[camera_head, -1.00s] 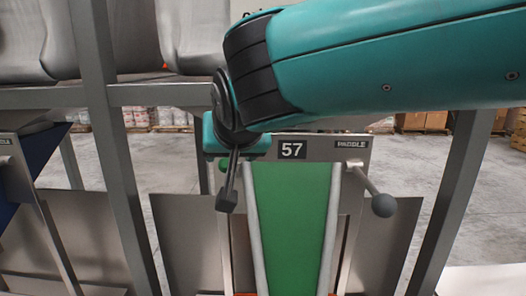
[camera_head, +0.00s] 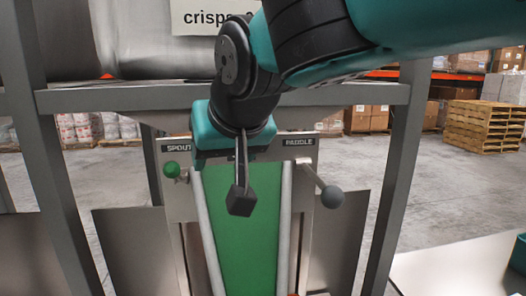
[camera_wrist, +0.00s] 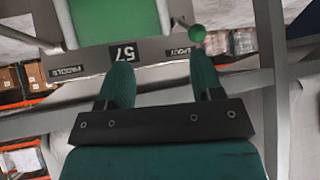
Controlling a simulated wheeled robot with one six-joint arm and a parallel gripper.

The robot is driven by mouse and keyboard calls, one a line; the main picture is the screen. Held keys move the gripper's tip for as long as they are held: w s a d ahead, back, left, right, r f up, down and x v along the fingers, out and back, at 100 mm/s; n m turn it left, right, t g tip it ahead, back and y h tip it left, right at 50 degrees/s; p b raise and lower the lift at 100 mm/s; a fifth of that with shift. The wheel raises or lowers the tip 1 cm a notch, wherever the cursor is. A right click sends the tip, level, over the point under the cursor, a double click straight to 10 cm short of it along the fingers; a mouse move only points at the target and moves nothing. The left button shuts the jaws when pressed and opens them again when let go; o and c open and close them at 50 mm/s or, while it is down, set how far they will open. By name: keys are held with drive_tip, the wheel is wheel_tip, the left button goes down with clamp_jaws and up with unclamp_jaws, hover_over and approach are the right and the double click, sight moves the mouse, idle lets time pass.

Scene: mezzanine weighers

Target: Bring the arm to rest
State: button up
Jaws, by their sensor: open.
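My teal and black arm reaches in from the upper right. In the wrist view my gripper (camera_wrist: 161,82) shows two teal fingers spread apart with nothing held between them. Behind them is the same panel with its 57 label (camera_wrist: 123,53), upside down. In the head view that label is hidden behind my gripper.
A green-knobbed spout lever (camera_head: 172,169) and a grey-knobbed paddle lever (camera_head: 332,197) flank the green chute (camera_head: 245,255). Metal frame posts (camera_head: 400,150) stand either side. A white surface (camera_head: 455,265) is at lower right. Stacked pallets (camera_head: 485,125) stand behind on open floor.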

drive_tip(key=s+d+f+g+h, duration=0.1)
drive_tip(key=d+f, duration=0.2)
drive_tip(key=d, duration=0.3)
drive_tip(key=s+d+f+g, duration=0.2)
drive_tip(key=d+f, duration=0.1)
drive_tip(key=d, duration=0.4)
drive_tip(key=s+d+f+g, duration=0.2)
drive_tip(key=s+d+f, duration=0.2)
drive_tip(key=s, duration=0.3)
drive_tip(key=s+d+f+n+g, duration=0.1)
drive_tip(key=s+d+f+g, duration=0.1)
drive_tip(key=s+d+f, duration=0.2)
drive_tip(key=s+d, duration=0.3)
drive_tip(key=shift+s+d, duration=0.15)
drive_tip(key=shift+s, duration=0.1)
drive_tip(key=shift+f, duration=0.1)
idle(1.6)
